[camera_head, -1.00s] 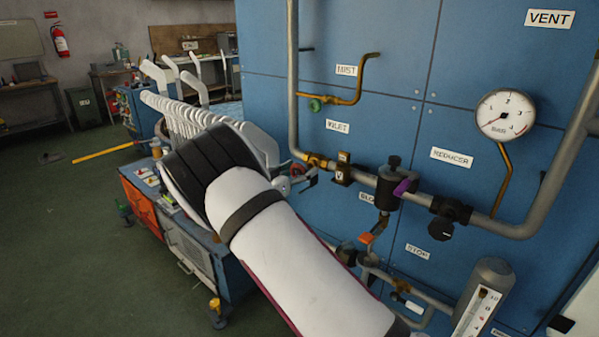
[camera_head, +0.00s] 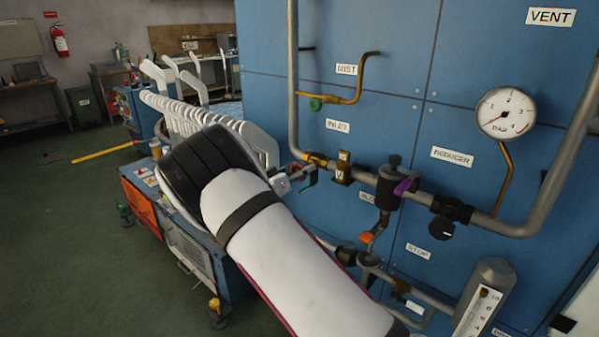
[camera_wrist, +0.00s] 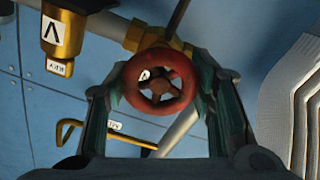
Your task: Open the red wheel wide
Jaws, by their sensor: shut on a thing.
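The red wheel (camera_wrist: 159,82) is a small round handwheel with an open-spoked middle, on a brass valve body (camera_wrist: 150,38) in the wrist view. The fingers of my gripper (camera_wrist: 160,88) stand on its left and right sides and are shut on its rim. In the head view a little of the red wheel (camera_head: 297,170) shows at the left end of the valve pipe, with my gripper (camera_head: 303,178) at it. My arm covers the area below it. How far the wheel is turned cannot be told.
A blue panel (camera_head: 400,55) carries pipes, labels and a pressure gauge (camera_head: 505,113). A brass pipe with a green knob (camera_head: 315,104) sits above the wheel. White sock forms (camera_head: 190,112) stand in a row close left of my gripper.

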